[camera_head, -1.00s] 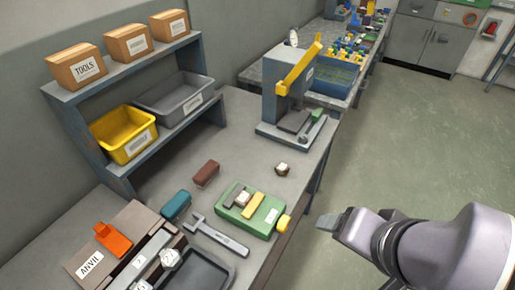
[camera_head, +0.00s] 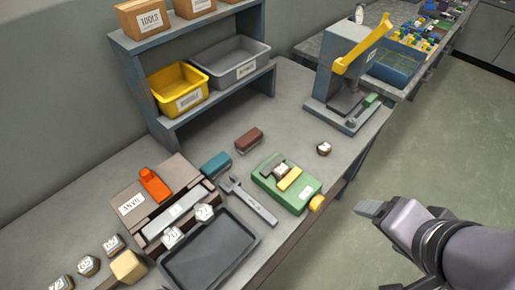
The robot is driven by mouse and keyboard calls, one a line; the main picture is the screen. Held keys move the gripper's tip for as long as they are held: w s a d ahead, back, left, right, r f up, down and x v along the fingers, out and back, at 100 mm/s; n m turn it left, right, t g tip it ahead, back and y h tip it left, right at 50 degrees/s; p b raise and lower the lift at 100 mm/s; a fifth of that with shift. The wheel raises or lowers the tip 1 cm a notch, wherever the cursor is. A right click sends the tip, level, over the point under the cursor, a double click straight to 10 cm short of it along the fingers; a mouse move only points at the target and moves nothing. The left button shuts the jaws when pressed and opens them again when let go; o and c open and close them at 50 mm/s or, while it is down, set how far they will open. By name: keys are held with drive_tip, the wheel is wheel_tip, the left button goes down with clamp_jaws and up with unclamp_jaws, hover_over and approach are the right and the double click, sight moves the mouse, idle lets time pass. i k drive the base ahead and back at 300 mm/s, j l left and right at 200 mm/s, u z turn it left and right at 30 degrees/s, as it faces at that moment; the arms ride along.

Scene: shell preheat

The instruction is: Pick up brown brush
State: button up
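The brown brush (camera_head: 248,138) is a small dark reddish-brown block. My gripper (camera_head: 369,208) is at the lower right, over the floor beyond the bench edge, well to the right of the brush. It touches nothing. Its fingers show from the side, and the gap between them is not visible.
A green device (camera_head: 270,184) with a yellow knob, a wrench (camera_head: 250,201) and a dark tray (camera_head: 170,269) lie nearer the bench edge. A press (camera_head: 335,80) stands at the back right. The shelf (camera_head: 180,122) holds yellow and grey bins. Bare bench lies right of the brush.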

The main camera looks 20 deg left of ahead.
sight(247, 142)
drive_tip(key=i+l+u, duration=0.1)
drive_tip(key=i+u, duration=0.15)
drive_tip(key=u, duration=0.2)
drive_tip(key=i+l+u, duration=0.2)
drive_tip(key=u, duration=0.3)
drive_tip(key=i+l+u, duration=0.25)
drive_tip(key=u, duration=0.2)
drive_tip(key=i+l+u, duration=0.15)
drive_tip(key=l+u, duration=0.3)
drive_tip(key=i+l+u, duration=0.1)
drive_tip(key=l+u, duration=0.25)
drive_tip(key=u, duration=0.15)
